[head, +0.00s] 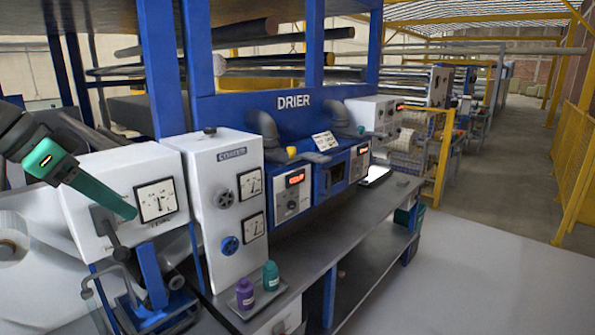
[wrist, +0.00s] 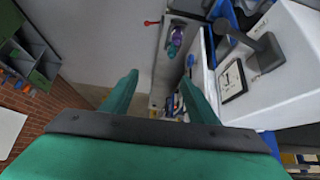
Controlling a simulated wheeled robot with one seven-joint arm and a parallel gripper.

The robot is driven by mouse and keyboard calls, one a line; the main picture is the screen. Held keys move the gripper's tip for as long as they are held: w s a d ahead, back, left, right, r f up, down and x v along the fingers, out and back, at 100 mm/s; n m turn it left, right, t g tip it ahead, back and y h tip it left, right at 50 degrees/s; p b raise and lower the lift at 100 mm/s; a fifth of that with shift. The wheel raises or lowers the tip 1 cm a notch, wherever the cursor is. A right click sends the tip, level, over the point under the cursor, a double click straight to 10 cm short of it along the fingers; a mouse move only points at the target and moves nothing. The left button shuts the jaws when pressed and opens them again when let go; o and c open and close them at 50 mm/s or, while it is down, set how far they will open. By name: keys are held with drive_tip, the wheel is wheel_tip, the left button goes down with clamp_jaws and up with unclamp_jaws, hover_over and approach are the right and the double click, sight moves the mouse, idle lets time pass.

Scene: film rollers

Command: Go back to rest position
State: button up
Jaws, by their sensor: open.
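My gripper (head: 125,205) is at the left of the head view, raised in front of the white gauge box. Its green fingers also show in the wrist view (wrist: 160,90), spread apart with nothing between them. The arm enters from the left edge of the head view. In the wrist view, the purple and teal bottles lie beyond the fingertips, well apart from them.
A purple bottle (head: 245,294) and a teal bottle (head: 270,276) stand on a small tray (head: 256,302) on the grey bench (head: 335,220). The white gauge box (head: 105,180) is close to my gripper. Open floor (head: 450,270) lies at the right, with yellow railings (head: 570,180) beyond.

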drive_tip(key=w+d+f+n+t+h, duration=0.1)
drive_tip(key=w+d+f+t, duration=0.1)
drive_tip(key=w+d+f, duration=0.5)
drive_tip(key=w+d+f+n+t+h, duration=0.1)
drive_tip(key=w+d+f+t+h, duration=0.2)
drive_tip(key=f, duration=0.6)
drive_tip(key=w+d+f+n, duration=0.1)
drive_tip(key=w+d+f, duration=0.5)
drive_tip(key=w+f, duration=0.15)
drive_tip(key=s+d+f+n+t+y, duration=0.1)
drive_tip(key=s+d+f+n+t, duration=0.15)
drive_tip(key=d+f, duration=0.6)
drive_tip(key=s+d+f+n+t+y, duration=0.1)
drive_tip(key=d+f+n+t, duration=0.3)
drive_tip(key=f, duration=0.7)
drive_tip(key=s+d+f+n+g+y, duration=0.1)
drive_tip(key=s+d+f+n+y, duration=0.15)
drive_tip(key=s+f, duration=0.75)
drive_tip(key=s+d+f+n+g+y, duration=0.1)
drive_tip(key=s+d+f+y, duration=0.4)
drive_tip(key=s, duration=0.9)
drive_tip(key=s+a+r+m, duration=0.1)
drive_tip(key=s+r+m, duration=0.1)
drive_tip(key=s, duration=1.1)
drive_tip(key=s+a+r+m, duration=0.2)
drive_tip(key=s+r+m, duration=0.1)
drive_tip(key=s, duration=1.1)
drive_tip(key=shift+r+h, duration=0.35)
drive_tip(key=shift+r, duration=0.1)
drive_tip(key=shift+w, duration=0.1)
